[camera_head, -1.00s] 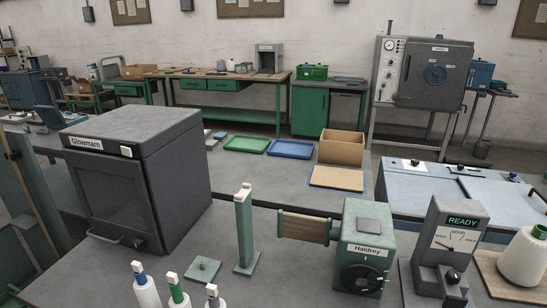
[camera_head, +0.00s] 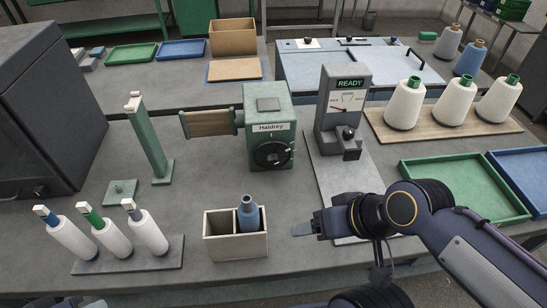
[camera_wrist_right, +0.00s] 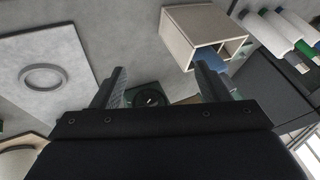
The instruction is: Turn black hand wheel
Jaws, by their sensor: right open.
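The black hand wheel (camera_head: 273,154) is on the front face of the green "Haldrey" winder (camera_head: 268,120), which stands mid-table in the head view. A wooden cylinder (camera_head: 210,123) sticks out from the winder's left side. My right gripper (camera_head: 301,229) is in front of the winder, below and slightly right of the wheel, and apart from it. In the right wrist view its jaws (camera_wrist_right: 160,75) are open and empty, and the wheel (camera_wrist_right: 150,98) shows between them, partly cut off by the gripper body. My left gripper is not in view.
A wooden box (camera_head: 235,238) holding a blue-grey bottle stands left of my right gripper. A grey READY gauge (camera_head: 340,105) stands right of the winder. Spools on a rack (camera_head: 130,257) are front left, white cones (camera_head: 405,105) back right. A green tray (camera_head: 465,188) lies right.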

